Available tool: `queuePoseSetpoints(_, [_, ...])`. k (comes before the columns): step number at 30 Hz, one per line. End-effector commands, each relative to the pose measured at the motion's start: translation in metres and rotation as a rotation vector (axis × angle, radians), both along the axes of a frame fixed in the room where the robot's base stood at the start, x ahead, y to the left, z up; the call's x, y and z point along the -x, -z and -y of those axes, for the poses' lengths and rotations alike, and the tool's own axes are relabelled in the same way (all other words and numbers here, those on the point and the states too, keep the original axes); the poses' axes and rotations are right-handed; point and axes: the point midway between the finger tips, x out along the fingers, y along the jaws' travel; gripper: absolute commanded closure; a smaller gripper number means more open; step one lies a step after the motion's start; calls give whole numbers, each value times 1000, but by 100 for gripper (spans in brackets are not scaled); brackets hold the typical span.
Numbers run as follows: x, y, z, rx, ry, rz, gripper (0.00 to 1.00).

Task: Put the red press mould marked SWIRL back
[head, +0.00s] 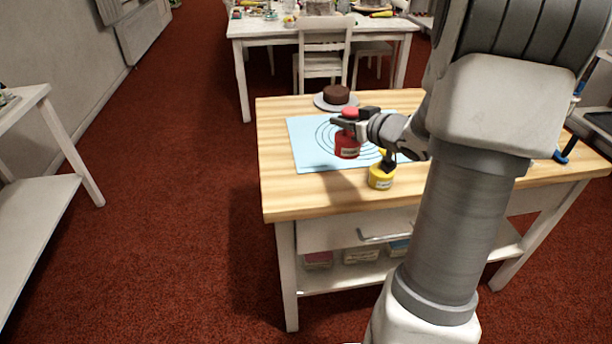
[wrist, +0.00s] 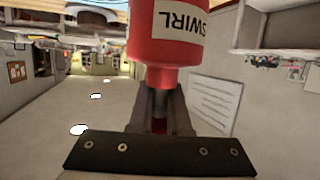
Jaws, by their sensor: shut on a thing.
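The red press mould (head: 347,147) is held at my gripper (head: 348,121) over the blue mat (head: 308,158) with dark rings; how high it is above the mat is hard to tell. In the wrist view the red press mould (wrist: 147,47) fills the top middle, its white label reading SWIRL upside down. My gripper (wrist: 160,105) is shut on its narrower end. A yellow mould (head: 381,178) with a dark top and a pale label stands near the front edge of the wooden worktop (head: 290,202), to the right of the red one.
A brown cake (head: 336,94) sits on a plate (head: 320,103) behind the mat. My arm hides the worktop's middle right. A shelf with small boxes (head: 361,256) lies below. The worktop's left front is clear. A white table (head: 262,27) and chair (head: 322,62) stand behind.

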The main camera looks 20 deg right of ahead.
Motion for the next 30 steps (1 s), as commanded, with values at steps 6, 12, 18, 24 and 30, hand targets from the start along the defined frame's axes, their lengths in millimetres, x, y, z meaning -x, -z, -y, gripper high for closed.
queuePoseSetpoints(6, [-9, 37, -53, -1, -5, 0, 100])
queuePoseSetpoints(12, [-15, 55, -86, 0, -3, 1, 100])
queuePoseSetpoints(18, [-16, 62, -93, 1, 0, 0, 100])
queuePoseSetpoints(24, [-16, 91, -93, -1, -1, -1, 100])
queuePoseSetpoints(30, [-16, 96, -93, 1, 0, 1, 100])
